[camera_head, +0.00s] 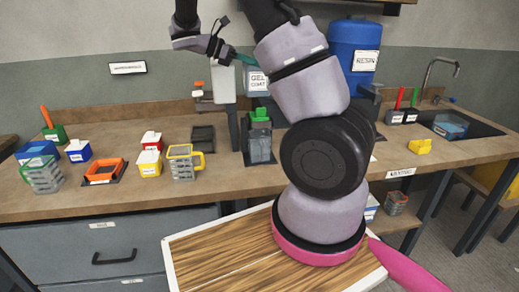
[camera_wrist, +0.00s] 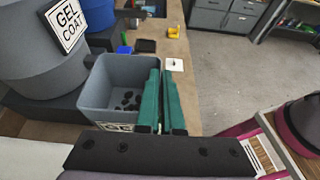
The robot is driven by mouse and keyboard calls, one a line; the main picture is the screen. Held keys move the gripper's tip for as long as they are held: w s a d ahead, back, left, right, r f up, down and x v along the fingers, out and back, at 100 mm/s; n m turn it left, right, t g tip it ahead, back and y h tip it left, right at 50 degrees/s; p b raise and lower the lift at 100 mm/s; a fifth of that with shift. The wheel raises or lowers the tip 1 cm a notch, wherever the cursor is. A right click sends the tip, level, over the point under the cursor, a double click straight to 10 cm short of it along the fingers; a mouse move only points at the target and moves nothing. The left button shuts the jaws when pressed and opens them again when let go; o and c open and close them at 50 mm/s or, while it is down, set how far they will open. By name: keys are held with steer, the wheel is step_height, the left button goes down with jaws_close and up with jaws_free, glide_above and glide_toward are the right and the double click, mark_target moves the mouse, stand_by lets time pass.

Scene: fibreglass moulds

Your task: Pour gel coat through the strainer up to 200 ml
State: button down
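A grey open container (camera_wrist: 108,85) with a partly hidden "GE" label fills the left middle of the wrist view. Its inside shows dark spots at the bottom. My gripper (camera_wrist: 160,88) has two green fingers close together along the container's right side, with a narrow gap. Whether they hold part of it is unclear. My gripper (camera_head: 242,60) is small and partly hidden in the head view. A grey drum (camera_wrist: 45,65) labelled "GEL COAT" stands behind the container. A clear vessel (camera_head: 260,149) with a green top stands on the bench; whether it includes the strainer is unclear.
A blue resin drum (camera_head: 352,42) stands behind my arm. A sink (camera_head: 460,127) lies at right.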

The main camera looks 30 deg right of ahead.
stand_by(0.3)
steer(key=shift+r, duration=2)
